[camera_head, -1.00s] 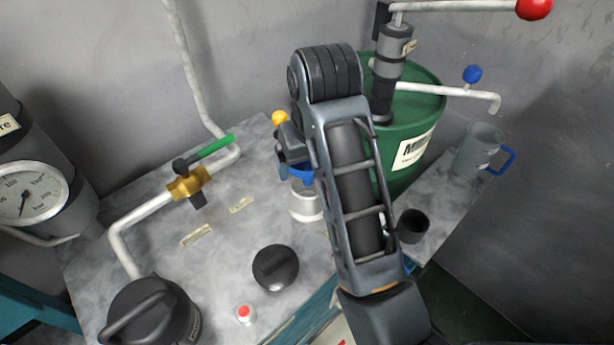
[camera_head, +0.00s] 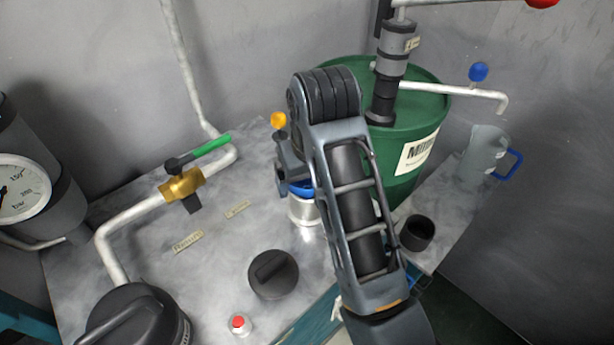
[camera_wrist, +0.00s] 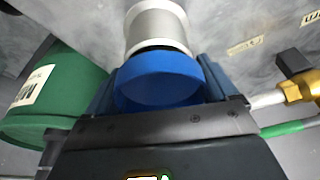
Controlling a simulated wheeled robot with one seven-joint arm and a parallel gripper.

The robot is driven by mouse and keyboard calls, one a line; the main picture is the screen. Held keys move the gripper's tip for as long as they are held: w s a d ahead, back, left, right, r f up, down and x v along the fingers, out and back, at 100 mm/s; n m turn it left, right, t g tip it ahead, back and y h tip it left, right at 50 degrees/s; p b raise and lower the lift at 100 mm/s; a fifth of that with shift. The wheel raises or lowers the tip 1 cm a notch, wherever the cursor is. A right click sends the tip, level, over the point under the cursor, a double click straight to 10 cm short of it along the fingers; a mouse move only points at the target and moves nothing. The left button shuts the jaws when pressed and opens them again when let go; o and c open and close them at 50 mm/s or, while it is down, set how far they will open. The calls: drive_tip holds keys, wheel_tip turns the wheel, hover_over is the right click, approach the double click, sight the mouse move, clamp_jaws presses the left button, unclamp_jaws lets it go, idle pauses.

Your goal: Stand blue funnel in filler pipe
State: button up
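The blue funnel (camera_wrist: 158,84) sits between the two fingers of my gripper (camera_wrist: 160,68) in the wrist view, its wide round mouth facing the camera. The fingers press against its sides. In the head view, the funnel (camera_head: 302,188) shows as a blue band at the top of the short pale filler pipe (camera_head: 305,211), with my gripper (camera_head: 292,176) around it, partly behind my arm. The pipe (camera_wrist: 157,24) is right beyond the funnel in the wrist view. The funnel's spout is hidden, and I cannot tell how deep it sits in the pipe.
A green drum (camera_head: 419,132) with a hand pump (camera_head: 395,64) stands behind my arm. A clear jug (camera_head: 484,153) and a black cup (camera_head: 417,232) are to the right. A brass valve (camera_head: 182,185), a black cap (camera_head: 273,274) and a red button (camera_head: 238,322) are on the left side.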

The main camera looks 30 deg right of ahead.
drive_tip(key=shift+o, duration=1.2)
drive_tip(key=shift+r, duration=0.15)
drive_tip(key=p+v, duration=0.3)
drive_tip(key=shift+r+p, duration=0.3)
drive_tip(key=shift+p, duration=0.05)
drive_tip(key=shift+a+r+p, duration=0.1)
drive_tip(key=shift+r+p, duration=0.3)
drive_tip(key=shift+r, duration=0.4)
drive_tip(key=shift+s+a+r+p, duration=0.1)
drive_tip(key=shift+s+r+p, duration=0.25)
drive_tip(key=shift+r+p, duration=0.2)
drive_tip(key=shift+r+b, duration=0.3)
drive_tip(key=shift+r, duration=0.35)
drive_tip(key=shift+s+v, duration=0.2)
drive_tip(key=shift+v, duration=2.05)
